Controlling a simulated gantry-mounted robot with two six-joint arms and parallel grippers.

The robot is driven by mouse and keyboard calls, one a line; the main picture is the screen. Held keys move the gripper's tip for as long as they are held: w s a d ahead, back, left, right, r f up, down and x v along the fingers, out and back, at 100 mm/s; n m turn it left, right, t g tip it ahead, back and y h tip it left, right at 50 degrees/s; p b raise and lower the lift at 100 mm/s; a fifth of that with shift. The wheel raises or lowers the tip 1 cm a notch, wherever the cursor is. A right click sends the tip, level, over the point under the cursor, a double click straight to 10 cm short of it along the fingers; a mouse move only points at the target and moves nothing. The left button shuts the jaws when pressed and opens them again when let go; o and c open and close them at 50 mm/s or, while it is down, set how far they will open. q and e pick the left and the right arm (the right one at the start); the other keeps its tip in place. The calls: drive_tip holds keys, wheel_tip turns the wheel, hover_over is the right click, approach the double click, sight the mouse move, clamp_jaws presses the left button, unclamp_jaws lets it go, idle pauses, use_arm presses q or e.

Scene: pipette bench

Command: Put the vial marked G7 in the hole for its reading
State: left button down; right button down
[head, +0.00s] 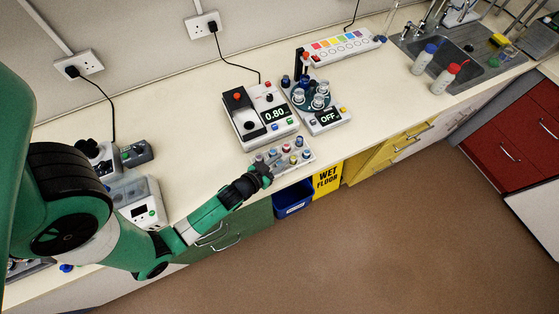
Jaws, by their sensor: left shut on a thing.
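My left gripper (264,168) reaches in from the left to the near-left end of a small pale rack (305,162) with several vials, their caps in different colours. It is shut on a vial, mostly hidden by the fingers, and I cannot tell whether it is clear of the rack. No vial marking is readable, so I cannot tell which is G7. A white strip (371,42) with coloured patches and a row of holes lies at the back. A white meter (256,129) behind the rack reads 0.80. My right gripper is not in view.
A round carousel device (330,121) with a display reading OFF stands right of the meter. The rack sits near the counter's front edge.

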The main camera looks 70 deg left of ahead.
use_arm(q)
drive_tip(key=shift+f, duration=0.2)
drive_tip(key=c, duration=0.6)
unclamp_jaws()
drive_tip(key=shift+c, duration=0.2)
